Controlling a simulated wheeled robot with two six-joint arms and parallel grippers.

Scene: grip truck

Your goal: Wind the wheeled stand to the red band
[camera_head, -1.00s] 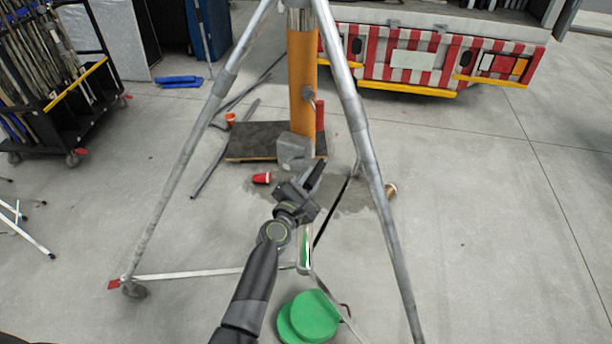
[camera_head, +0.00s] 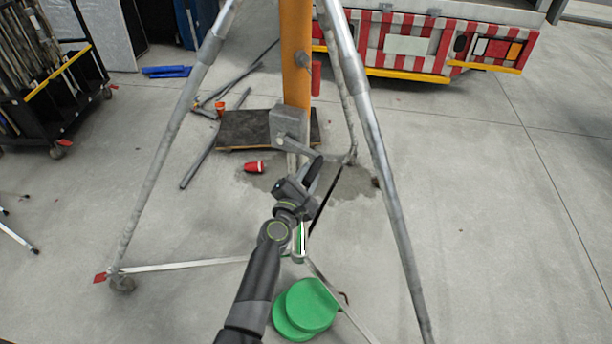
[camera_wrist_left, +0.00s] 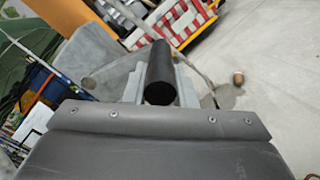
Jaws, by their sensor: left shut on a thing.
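The wheeled stand has silver legs (camera_head: 368,120), an orange column (camera_head: 296,50) and a grey winch box (camera_head: 288,121) low on the column. A crank arm (camera_head: 300,146) runs from the box down to the right. My left gripper (camera_head: 311,178) is at the crank's outer end, below the box. In the left wrist view it is shut on the black crank handle (camera_wrist_left: 160,78), which points towards the camera. I cannot make out a red band on the column; a red cylinder (camera_head: 316,77) shows beside it. My right gripper is not in view.
A red cup (camera_head: 254,167) lies behind my left gripper, near a dark board (camera_head: 240,130). Green discs (camera_head: 305,308) lie in front. A wheeled rack (camera_head: 50,85) stands at left, a red-and-white striped truck rear (camera_head: 420,45) behind. The floor at right is clear.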

